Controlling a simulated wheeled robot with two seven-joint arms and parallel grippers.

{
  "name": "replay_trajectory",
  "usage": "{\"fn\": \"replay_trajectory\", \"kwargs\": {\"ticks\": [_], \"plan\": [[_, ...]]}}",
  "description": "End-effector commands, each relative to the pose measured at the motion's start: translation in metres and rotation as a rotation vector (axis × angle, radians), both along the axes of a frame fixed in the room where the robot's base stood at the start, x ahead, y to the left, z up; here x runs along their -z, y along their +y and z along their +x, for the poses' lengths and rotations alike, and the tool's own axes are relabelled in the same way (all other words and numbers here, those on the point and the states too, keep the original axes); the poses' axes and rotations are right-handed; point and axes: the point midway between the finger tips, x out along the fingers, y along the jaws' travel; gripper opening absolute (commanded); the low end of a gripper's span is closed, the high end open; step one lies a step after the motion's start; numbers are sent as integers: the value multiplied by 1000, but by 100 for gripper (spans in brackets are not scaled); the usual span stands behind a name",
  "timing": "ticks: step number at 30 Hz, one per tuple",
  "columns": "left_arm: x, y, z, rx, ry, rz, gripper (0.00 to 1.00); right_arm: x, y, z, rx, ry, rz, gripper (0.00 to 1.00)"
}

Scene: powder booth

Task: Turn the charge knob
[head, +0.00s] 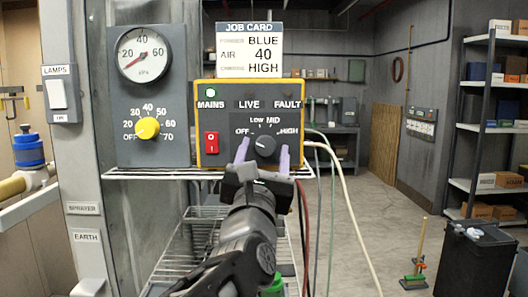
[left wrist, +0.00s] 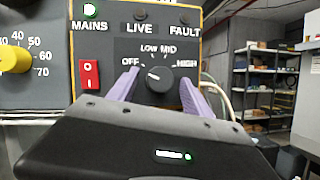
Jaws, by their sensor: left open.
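The charge knob (head: 264,145) is a dark round knob on the yellow-framed control box (head: 203,148), with OFF, LOW, MID and HIGH around it. In the left wrist view the knob (left wrist: 158,78) shows a pale mark on its left side, towards OFF. My left gripper (head: 262,157) is open in front of the box, its two lilac fingers to the left and right of the knob. In the left wrist view the fingers (left wrist: 158,92) stand apart from the knob's sides; their depth against the panel is hard to tell. My right gripper is not in view.
A job card (head: 250,50) reads BLUE, 40, HIGH. The MAINS lamp (head: 210,90) is green; LIVE and FAULT are dark. A red switch (head: 211,142) sits left of the knob. A yellow air knob (head: 147,128) is further left. Cables (head: 340,190) hang at right.

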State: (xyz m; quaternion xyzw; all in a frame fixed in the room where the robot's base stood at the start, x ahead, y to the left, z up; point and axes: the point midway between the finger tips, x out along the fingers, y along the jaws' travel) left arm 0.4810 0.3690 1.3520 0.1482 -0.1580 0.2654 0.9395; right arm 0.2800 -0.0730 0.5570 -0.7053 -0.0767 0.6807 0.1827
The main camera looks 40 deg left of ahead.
Motion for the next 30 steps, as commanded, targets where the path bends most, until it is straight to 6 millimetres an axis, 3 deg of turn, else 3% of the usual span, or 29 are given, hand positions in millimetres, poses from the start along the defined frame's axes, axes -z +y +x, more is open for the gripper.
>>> {"fn": "replay_trajectory", "kwargs": {"ticks": [22, 30], "plan": [[0, 0, 0, -1, 1, 0, 1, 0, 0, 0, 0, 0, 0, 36], [1, 0, 0, 0, 6, 8, 0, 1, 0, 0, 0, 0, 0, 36]]}}
